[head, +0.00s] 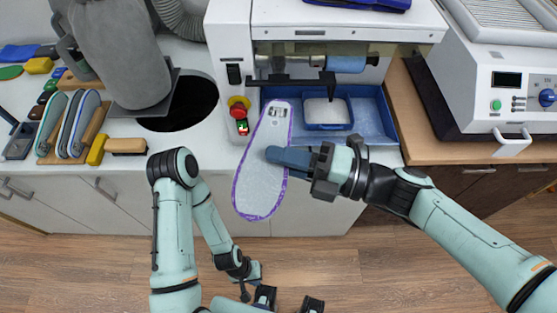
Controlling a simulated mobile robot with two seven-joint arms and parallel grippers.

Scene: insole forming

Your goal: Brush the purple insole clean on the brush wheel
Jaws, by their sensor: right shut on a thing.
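The purple insole (258,185) shows a pale grey face with a purple rim. It hangs upright and slightly tilted in front of the white machine. My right gripper (284,157) is shut on its right side, and its fingers cover part of the face. A blue roller (346,64), which looks like the brush wheel, sits under the machine's hood, above and right of the insole and apart from it. My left gripper (289,302) is low at the bottom edge, its two dark fingertips spread apart and empty.
A blue tray (380,119) with a small bin (326,126) lies below the roller. A red and green switch (239,112) is close left of the insole. Left are a dark round opening (180,110) and a rack of insoles (48,150). Another machine (500,95) stands right.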

